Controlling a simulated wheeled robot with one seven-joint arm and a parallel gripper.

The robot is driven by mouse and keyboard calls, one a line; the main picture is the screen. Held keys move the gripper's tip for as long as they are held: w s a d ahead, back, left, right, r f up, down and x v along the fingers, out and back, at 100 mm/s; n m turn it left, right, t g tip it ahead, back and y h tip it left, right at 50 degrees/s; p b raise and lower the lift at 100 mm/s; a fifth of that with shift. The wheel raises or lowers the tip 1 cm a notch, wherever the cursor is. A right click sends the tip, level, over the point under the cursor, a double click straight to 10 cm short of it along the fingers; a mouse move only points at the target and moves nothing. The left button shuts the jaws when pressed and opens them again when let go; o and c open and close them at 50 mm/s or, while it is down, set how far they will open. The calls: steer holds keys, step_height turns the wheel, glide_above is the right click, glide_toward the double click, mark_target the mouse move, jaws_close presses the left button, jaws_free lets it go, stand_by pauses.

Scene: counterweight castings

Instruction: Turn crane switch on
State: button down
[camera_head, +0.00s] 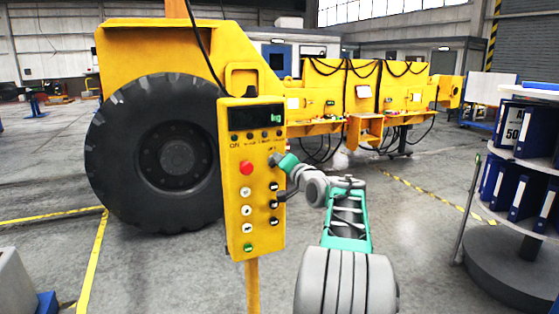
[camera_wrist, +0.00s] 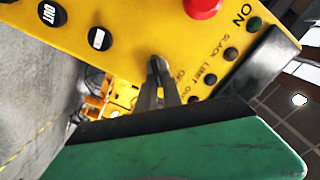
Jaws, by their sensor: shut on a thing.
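The yellow control panel (camera_head: 232,200) stands on a post in front of the big wheel. My gripper (camera_head: 275,159) reaches in from the right to its upper right face. In the wrist view, my gripper's two thin grey fingers (camera_wrist: 159,68) are close together, with their tips at the panel (camera_wrist: 120,30). They are shut on a small dark control there, taken to be the crane switch; the fingers mostly hide it, so its position cannot be read. A red button (camera_head: 246,167) lies left of the fingertips. Above them is a row of small lamps with ON, SLACK, LIMIT and OFF labels.
Black and white push buttons (camera_head: 247,191) sit below on the panel, close to my gripper. A yellow crane vehicle (camera_head: 140,50) with a large black tire (camera_head: 115,150) is behind. A round shelf with blue binders (camera_head: 505,190) stands right. The floor between is clear.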

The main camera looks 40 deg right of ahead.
steer(key=shift+s+d+f+m+p, duration=0.15)
steer(key=shift+m+p, duration=0.25)
steer(key=shift+m, duration=1)
steer(key=shift+w+f+m+p, duration=0.15)
steer(key=shift+m+p, duration=0.25)
steer(key=shift+m, duration=1)
steer(key=shift+s+d+f+m+p, duration=0.15)
steer(key=shift+m+p, duration=0.25)
steer(key=shift+m, duration=1)
steer(key=shift+a+f, duration=0.1)
steer(key=c, duration=1.5)
jaws_free()
steer(key=b+v, duration=0.2)
steer(key=v, duration=0.5)
steer(key=shift+s, duration=0.35)
